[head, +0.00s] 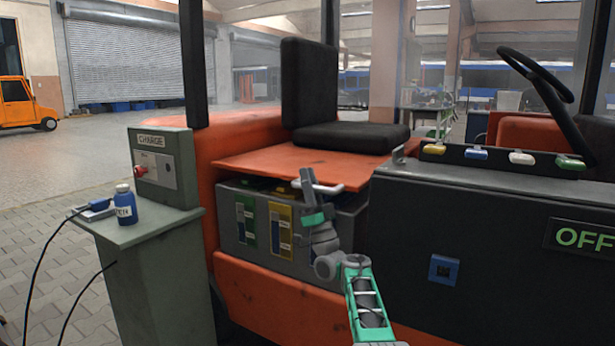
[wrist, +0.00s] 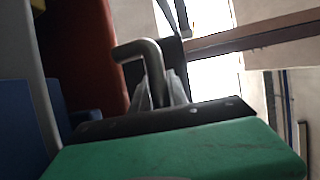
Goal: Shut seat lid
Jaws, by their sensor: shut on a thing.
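The orange seat lid (head: 290,168) carries the black seat (head: 345,136) and lies nearly level over the battery compartment. The battery tops show under its front edge, so a gap seems to be there. A pale bar handle (head: 328,188) sits at the lid's front edge. My gripper (head: 305,184) is at this handle, shut on it. In the wrist view the grey bent handle (wrist: 137,48) passes between the fingers of my gripper (wrist: 160,85). Part of the handle is hidden by my gripper.
Green and yellow batteries (head: 280,228) stand in the grey box below the lid. A dark console (head: 460,235) with an OFF display (head: 578,237) is close on the right. A charging cabinet (head: 155,260) with a blue bottle (head: 124,204) stands left.

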